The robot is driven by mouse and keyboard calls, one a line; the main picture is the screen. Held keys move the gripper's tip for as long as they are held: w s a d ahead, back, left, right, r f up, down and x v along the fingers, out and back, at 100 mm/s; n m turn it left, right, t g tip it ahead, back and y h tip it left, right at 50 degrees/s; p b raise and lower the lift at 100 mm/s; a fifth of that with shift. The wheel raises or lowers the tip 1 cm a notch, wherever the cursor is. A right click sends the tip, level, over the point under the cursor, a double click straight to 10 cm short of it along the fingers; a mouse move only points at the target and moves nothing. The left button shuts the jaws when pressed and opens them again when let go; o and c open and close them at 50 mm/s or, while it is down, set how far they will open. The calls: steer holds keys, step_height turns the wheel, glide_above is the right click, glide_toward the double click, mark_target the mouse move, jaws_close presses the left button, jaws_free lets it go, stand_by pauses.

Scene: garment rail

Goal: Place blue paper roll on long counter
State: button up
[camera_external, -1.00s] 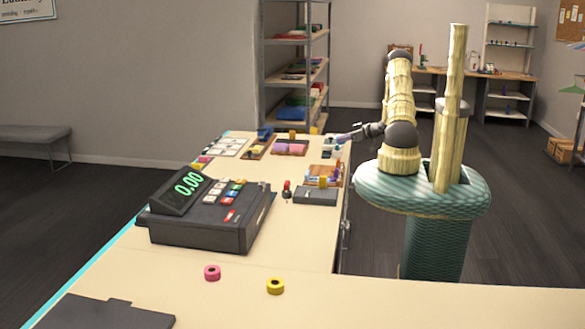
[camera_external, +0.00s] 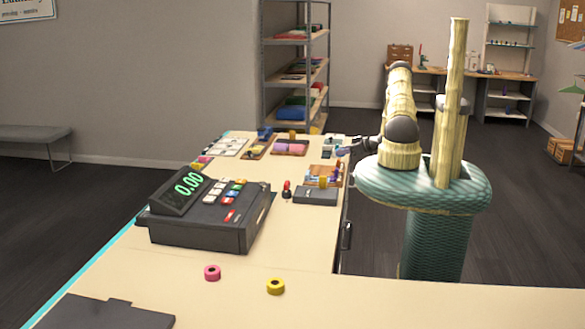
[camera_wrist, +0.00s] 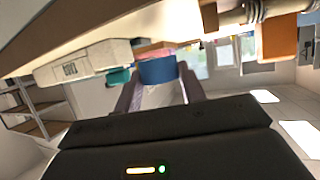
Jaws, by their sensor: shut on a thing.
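My gripper (camera_wrist: 160,84) is shut on the blue paper roll (camera_wrist: 158,71), which shows between its two fingertips in the wrist view. In the external view my gripper (camera_external: 342,152) reaches left to the right edge of the long counter (camera_external: 300,250), near its far end. There the roll is too small to make out clearly. The wrist picture is strongly tilted, and I cannot tell whether the roll touches the counter.
The counter's far end holds a tray of small items (camera_external: 325,173), a pink-topped tray (camera_external: 290,147) and white cards (camera_external: 226,146). Bare counter lies around the two rolls.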

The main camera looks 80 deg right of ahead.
steer(key=f+p, duration=0.1)
steer(key=f, duration=0.2)
steer(key=shift+s+f, duration=0.15)
steer(key=shift+s, duration=0.05)
steer(key=shift+w+f, duration=0.1)
steer(key=shift+w, duration=0.1)
steer(key=shift+f, duration=0.1)
steer(key=shift+s+f, duration=0.1)
steer(key=o, duration=1)
steer(key=shift+c, duration=0.2)
steer(key=b+v, duration=0.6)
steer(key=v, duration=1.1)
steer(key=shift+s, duration=0.2)
